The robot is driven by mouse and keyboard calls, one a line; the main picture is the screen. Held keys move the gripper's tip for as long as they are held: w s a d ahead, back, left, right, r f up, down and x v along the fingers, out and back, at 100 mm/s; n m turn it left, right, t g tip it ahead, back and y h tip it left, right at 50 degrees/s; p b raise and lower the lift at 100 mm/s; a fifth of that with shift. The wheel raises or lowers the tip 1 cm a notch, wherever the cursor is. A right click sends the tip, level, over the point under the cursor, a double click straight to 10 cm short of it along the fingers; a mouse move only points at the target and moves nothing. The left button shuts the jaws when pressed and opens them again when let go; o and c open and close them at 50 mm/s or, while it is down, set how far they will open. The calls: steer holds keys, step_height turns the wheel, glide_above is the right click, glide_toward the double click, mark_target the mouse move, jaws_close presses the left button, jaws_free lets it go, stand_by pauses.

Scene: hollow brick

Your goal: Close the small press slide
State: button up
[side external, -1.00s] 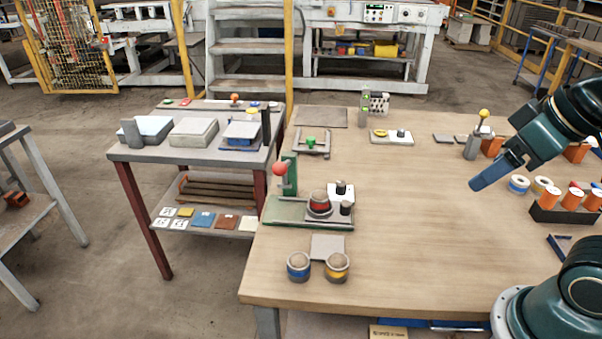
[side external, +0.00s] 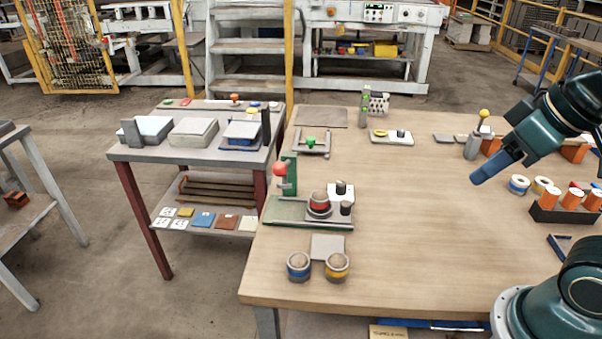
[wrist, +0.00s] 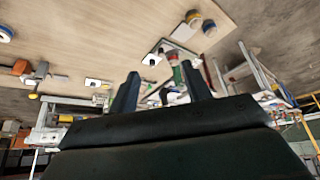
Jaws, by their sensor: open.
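The small green press (side external: 291,176) with a red ball knob (side external: 280,169) stands on a green base (side external: 285,212) at the left side of the wooden table. My gripper (side external: 476,181) is above the right part of the table, well apart from the press. In the wrist view my gripper (wrist: 161,88) has its two fingers spread with nothing held; the press shows small beyond them.
Two cups, blue-banded (side external: 298,267) and yellow-banded (side external: 337,267), stand in front of the press by a grey pad (side external: 328,246). A fixture with a green knob (side external: 311,141) is behind it. A rack of orange cylinders (side external: 565,208) stands right. The table's middle is clear.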

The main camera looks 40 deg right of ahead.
steer(key=w+n+g, duration=0.2)
steer(key=w, duration=0.6)
steer(key=n+g, duration=0.4)
steer(key=n, duration=0.1)
glide_above(346, 202)
step_height(346, 202, down, 15)
steer(key=shift+a, duration=0.1)
steer(key=shift+f, duration=0.2)
step_height(346, 202, down, 14)
steer(key=shift+r, duration=0.25)
jaws_close()
